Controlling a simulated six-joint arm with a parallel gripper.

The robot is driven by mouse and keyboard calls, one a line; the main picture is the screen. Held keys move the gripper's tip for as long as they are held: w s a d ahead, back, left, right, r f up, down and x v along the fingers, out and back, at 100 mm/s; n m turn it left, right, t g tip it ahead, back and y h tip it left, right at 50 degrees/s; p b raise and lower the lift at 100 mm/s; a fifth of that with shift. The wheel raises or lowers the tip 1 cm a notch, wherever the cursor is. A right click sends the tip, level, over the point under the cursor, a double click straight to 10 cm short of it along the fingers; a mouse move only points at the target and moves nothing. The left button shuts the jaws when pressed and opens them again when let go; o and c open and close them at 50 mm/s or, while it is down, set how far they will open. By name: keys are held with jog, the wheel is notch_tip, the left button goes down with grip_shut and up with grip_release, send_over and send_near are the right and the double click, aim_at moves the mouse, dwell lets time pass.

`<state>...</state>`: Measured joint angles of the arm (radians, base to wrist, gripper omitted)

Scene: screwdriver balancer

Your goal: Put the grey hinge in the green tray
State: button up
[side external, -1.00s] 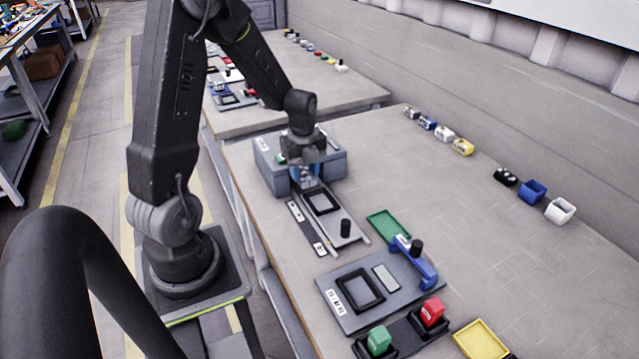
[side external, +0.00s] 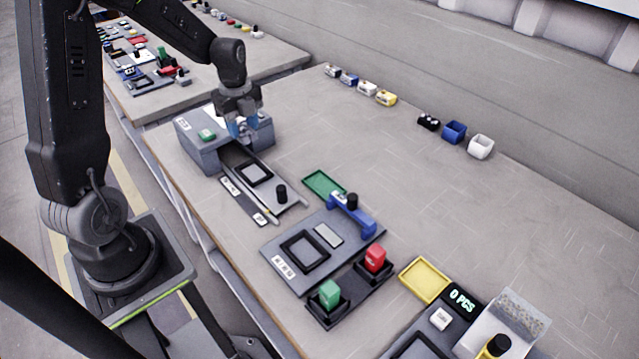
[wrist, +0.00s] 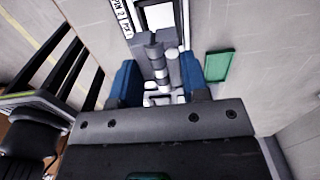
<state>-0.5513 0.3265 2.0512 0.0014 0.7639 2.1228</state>
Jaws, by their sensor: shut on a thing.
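My gripper (side external: 240,130) has blue fingers and hangs above the near face of a grey box. In the wrist view the blue fingers (wrist: 160,82) are shut on the grey hinge (wrist: 157,58), whose rounded barrels show between them. The hinge is too small to make out in the side view. The green tray (side external: 309,178) lies flat on the table, to the right of my gripper and nearer the camera. It also shows to the right of the fingers in the wrist view (wrist: 218,67) and looks empty.
The grey box (side external: 203,155) with a green button stands under my gripper. A slide with a black frame (side external: 254,173) and black knob (side external: 281,193) extends from it. A grey plate (side external: 285,262) with a blue handle (side external: 358,217) sits beside the tray.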

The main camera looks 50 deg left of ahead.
jog(key=w+d+f, duration=0.1)
jog(key=w+d, duration=0.5)
send_over(324, 187)
notch_tip(324, 187, down, 7)
jog(key=shift+a+r, duration=0.1)
jog(key=shift+r, duration=0.1)
jog(key=shift+f, duration=2.05)
jog(key=shift+f, duration=0.15)
jog(key=o, duration=0.9)
